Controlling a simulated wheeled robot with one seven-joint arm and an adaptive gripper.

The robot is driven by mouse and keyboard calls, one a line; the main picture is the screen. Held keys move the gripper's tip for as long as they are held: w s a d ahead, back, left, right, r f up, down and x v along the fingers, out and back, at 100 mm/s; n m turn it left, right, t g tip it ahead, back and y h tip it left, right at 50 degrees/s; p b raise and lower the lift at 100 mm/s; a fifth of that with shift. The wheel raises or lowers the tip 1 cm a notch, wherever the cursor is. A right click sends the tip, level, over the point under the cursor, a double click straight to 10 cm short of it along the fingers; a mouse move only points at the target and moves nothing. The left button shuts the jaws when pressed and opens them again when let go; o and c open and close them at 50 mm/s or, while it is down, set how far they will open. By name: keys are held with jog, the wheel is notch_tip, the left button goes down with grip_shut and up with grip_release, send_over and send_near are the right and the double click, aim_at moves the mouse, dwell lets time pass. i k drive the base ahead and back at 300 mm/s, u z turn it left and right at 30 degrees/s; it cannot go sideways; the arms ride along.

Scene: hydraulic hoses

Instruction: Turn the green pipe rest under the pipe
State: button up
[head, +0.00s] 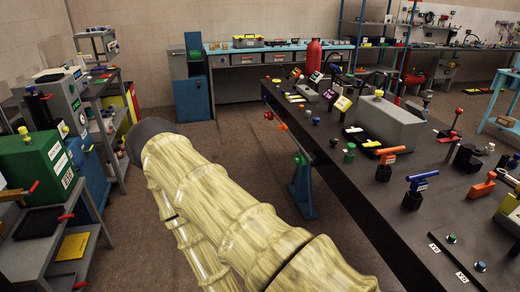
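A small green piece (299,159) shows at the left edge of the long dark bench, just above a blue stand (301,188). It may be the green pipe rest, but it is too small to be sure. I cannot make out a pipe lying on it. A yellowish, glossy arm, which seems to be mine, fills the lower middle and ends in a dark grey cap at the upper left. My gripper's fingers do not show.
The long dark bench (385,215) on the right carries valves with orange and blue handles, a grey box (390,122) and knobs. A red and an orange piece sit along its left edge. Shelves with a green machine (38,165) stand left. Brown floor (225,135) lies open between.

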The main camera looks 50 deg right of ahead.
aim_at(301, 159)
jog(key=z, duration=0.4)
jog(key=i, duration=1.2)
jog(key=z, duration=0.8)
